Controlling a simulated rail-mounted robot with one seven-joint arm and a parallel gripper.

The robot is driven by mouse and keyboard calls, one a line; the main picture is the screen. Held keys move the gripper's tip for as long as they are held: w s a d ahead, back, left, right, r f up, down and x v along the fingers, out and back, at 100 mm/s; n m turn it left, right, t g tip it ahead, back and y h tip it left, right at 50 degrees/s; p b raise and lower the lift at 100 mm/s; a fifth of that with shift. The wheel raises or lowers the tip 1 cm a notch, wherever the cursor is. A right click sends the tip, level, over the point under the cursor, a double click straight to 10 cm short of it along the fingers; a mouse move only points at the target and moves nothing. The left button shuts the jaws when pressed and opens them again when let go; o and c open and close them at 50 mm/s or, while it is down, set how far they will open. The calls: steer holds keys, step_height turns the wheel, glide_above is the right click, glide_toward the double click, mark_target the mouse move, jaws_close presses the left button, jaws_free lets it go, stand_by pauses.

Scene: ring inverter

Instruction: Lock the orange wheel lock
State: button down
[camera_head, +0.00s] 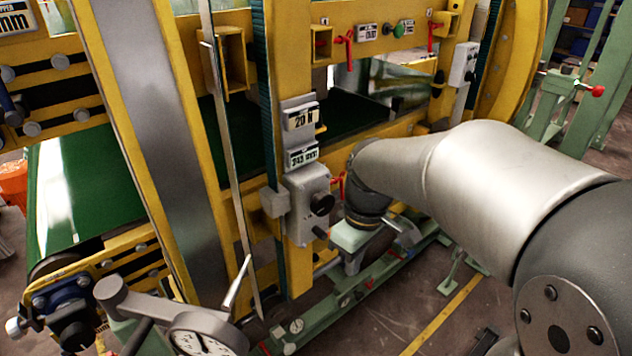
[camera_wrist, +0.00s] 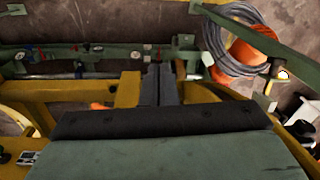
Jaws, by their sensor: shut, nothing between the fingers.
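I cannot make out the orange wheel lock for certain in either view. In the wrist view, my gripper (camera_wrist: 161,82) points away from the camera with its two dark fingers together and nothing between them. They are over or close to a yellow beam (camera_wrist: 126,90) and a green rail (camera_wrist: 100,55). A small orange patch (camera_wrist: 101,106) shows left of the fingers, partly hidden by the gripper body; I cannot tell what it is. In the head view, my arm reaches down beside the yellow machine, and the fingertips are hard to make out.
In the head view, a grey control box (camera_head: 308,205) with a black knob stands left of my wrist. Red-handled levers (camera_head: 349,45) are higher on the yellow frame. A dial gauge (camera_head: 200,340) is at lower left. The wrist view shows a grey cable coil (camera_wrist: 222,35) around something orange.

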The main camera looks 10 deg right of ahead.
steer(key=w+d+r+n+y, duration=0.1)
steer(key=w+d+n, duration=0.3)
steer(key=w+n, duration=0.4)
steer(key=w+d+r+n+y, duration=0.1)
steer(key=w+d+n, duration=0.4)
steer(key=w, duration=0.8)
steer(key=n+y, duration=0.1)
steer(key=n, duration=0.1)
steer(key=shift+w+n+y+p, duration=0.25)
steer(key=shift+n+y+p, duration=0.1)
steer(key=shift+n+y, duration=0.05)
steer(key=p+x, duration=0.2)
steer(key=x, duration=1.2)
steer(key=shift+f, duration=0.1)
